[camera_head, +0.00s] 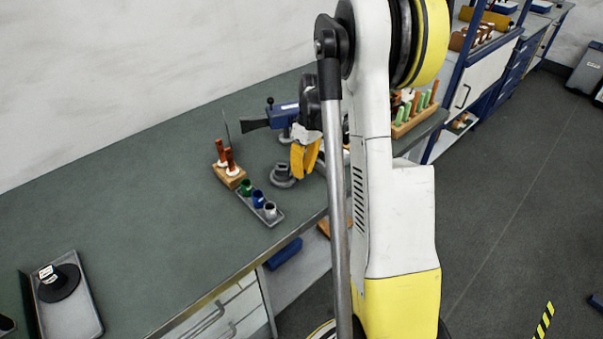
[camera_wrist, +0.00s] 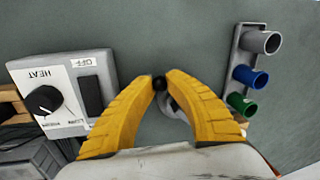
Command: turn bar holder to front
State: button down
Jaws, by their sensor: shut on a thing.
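My gripper (camera_wrist: 160,84) is shut on a small black ball knob (camera_wrist: 160,82), pinched between its yellow fingertips. A grey round fixture (camera_wrist: 173,104) shows behind the right finger and is mostly hidden by it. In the head view my gripper (camera_head: 298,172) points down beside a grey round-based fixture (camera_head: 283,176) on the bench. I cannot tell for sure which part is the bar holder, or which way it faces. A blue device (camera_head: 284,114) with a dark wedge-shaped end stands just behind the gripper, partly hidden by my arm.
A grey tray (camera_head: 276,219) with green, blue and grey cups lies near the bench's front edge. A wooden block (camera_head: 230,178) with brown-handled tools stands left of the gripper. A HEAT box (camera_wrist: 70,93) is left in the wrist view.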

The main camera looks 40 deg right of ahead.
jog(key=w+n, duration=0.1)
jog(key=n, duration=0.1)
jog(key=w+d+n, duration=0.1)
jog(key=n, duration=0.1)
jog(key=shift+n+g, duration=0.3)
jog(key=shift+g, duration=0.1)
jog(key=shift+w+d+n+g+h+p, duration=0.15)
jog(key=shift+w+n, duration=0.25)
jog(key=shift+n, duration=0.4)
jog(key=shift+w+a+n+g+h+p, duration=0.15)
jog(key=shift+w+n, duration=0.25)
jog(key=shift+n, duration=0.4)
jog(key=shift+w+d+n+h+p, duration=0.15)
jog(key=shift+w+n+h+p, duration=0.2)
jog(key=shift+n, duration=0.45)
jog(key=c, duration=1.3)
grip_release()
jog(key=shift+w, duration=0.1)
jog(key=r, duration=0.4)
jog(key=w+r, duration=0.1)
jog(key=r, duration=0.3)
jog(key=w+d+r, duration=0.1)
jog(key=r, duration=0.2)
jog(key=shift+d+r, duration=0.1)
jog(key=shift+r, duration=0.3)
